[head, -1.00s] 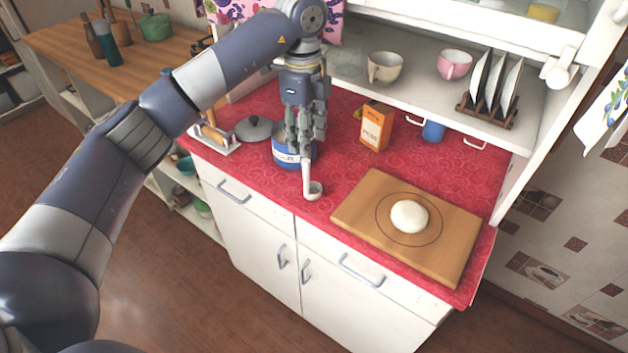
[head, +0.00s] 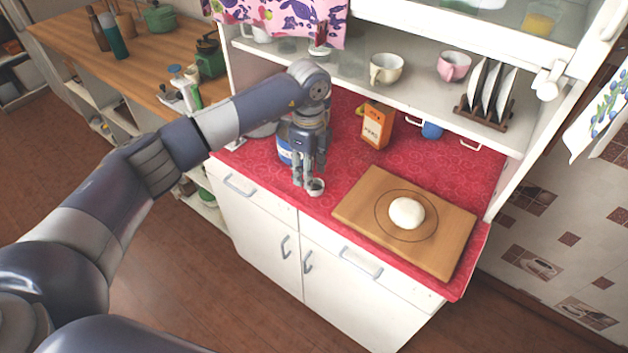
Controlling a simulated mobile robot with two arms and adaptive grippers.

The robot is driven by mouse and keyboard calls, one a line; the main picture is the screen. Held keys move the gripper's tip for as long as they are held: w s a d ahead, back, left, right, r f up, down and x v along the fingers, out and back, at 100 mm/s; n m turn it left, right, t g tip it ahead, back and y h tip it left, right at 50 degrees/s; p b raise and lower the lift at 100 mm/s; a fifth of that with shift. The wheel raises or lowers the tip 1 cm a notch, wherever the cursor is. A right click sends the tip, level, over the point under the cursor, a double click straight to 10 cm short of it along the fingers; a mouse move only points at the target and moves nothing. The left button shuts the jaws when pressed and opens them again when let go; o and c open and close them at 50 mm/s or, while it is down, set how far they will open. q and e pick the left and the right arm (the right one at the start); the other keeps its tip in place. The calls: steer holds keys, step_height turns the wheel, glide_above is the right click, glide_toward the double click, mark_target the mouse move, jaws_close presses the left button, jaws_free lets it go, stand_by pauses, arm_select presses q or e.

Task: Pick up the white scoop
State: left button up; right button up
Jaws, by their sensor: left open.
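My left gripper (head: 303,180) points down over the scoop's handle and is open. I cannot tell whether the fingers touch the handle. My right gripper is not in view.
A blue tin (head: 284,151) stands just behind my left gripper. An orange box (head: 376,126) stands further back. A wooden board (head: 362,211) with a ball of dough (head: 407,213) lies to the right. Shelf with cups (head: 386,69) overhangs the back.

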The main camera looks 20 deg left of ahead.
arm_select(q)
steer(key=shift+f, duration=0.1)
jaws_close()
stand_by(0.3)
steer(key=shift+r+b, duration=0.55)
step_height(320, 180, up, 2)
steer(key=shift+r+b, duration=0.15)
steer(key=shift+b, duration=0.85)
steer(key=s+d+r+b, duration=0.1)
steer(key=s+d+b, duration=0.1)
steer(key=s, duration=0.5)
steer(key=s+d+b, duration=0.2)
steer(key=s+d, duration=0.1)
steer(key=s, duration=0.5)
steer(key=shift+d+r+b, duration=0.3)
steer(key=shift+d+r, duration=0.05)
